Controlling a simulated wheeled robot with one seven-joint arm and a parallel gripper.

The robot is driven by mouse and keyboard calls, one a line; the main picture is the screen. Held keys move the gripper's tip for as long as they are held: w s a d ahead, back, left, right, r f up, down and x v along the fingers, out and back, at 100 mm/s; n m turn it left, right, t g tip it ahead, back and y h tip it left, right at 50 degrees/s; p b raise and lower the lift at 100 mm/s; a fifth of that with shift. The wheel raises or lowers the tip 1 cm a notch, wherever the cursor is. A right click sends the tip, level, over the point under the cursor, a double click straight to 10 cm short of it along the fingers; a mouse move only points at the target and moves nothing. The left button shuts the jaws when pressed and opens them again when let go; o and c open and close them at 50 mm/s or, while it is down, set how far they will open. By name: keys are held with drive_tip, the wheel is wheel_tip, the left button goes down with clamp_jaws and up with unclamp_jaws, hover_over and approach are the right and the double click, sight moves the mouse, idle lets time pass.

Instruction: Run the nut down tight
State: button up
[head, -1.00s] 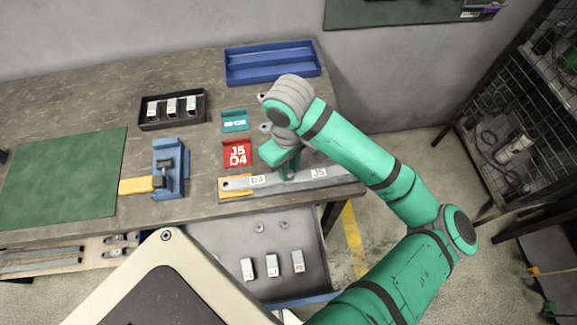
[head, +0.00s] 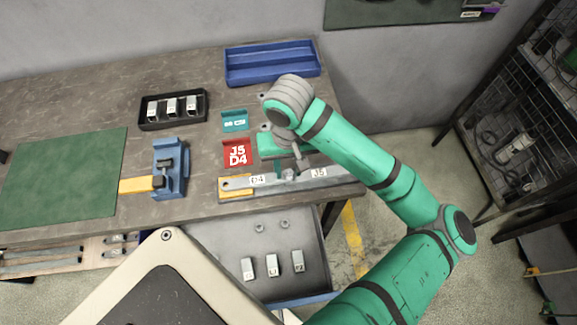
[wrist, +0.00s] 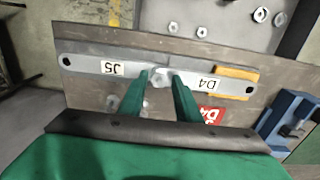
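A long grey metal strip (head: 240,184) labelled D4 and J5 lies along the bench's front edge; it also shows in the wrist view (wrist: 85,65). A nut (wrist: 160,77) sits on the strip between the two labels. My gripper (wrist: 162,74) points down at the strip, with one green finger on each side of the nut. The fingers look spread, with a narrow gap around the nut; contact is not clear. The nut is small in the head view (head: 290,174), so its seating and thread are hard to see.
A yellow block (head: 236,192) lies at the strip's left end. A red J5 D4 plate (head: 238,152) and a teal plate (head: 235,120) lie behind it. A blue fixture (head: 171,180) stands left. An open drawer (head: 215,250) holds loose parts below.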

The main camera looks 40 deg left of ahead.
idle(0.4)
drive_tip(key=n, duration=1.2)
drive_tip(key=shift+n, duration=0.3)
drive_tip(key=n, duration=0.5)
drive_tip(key=shift+n, duration=3.1)
clamp_jaws()
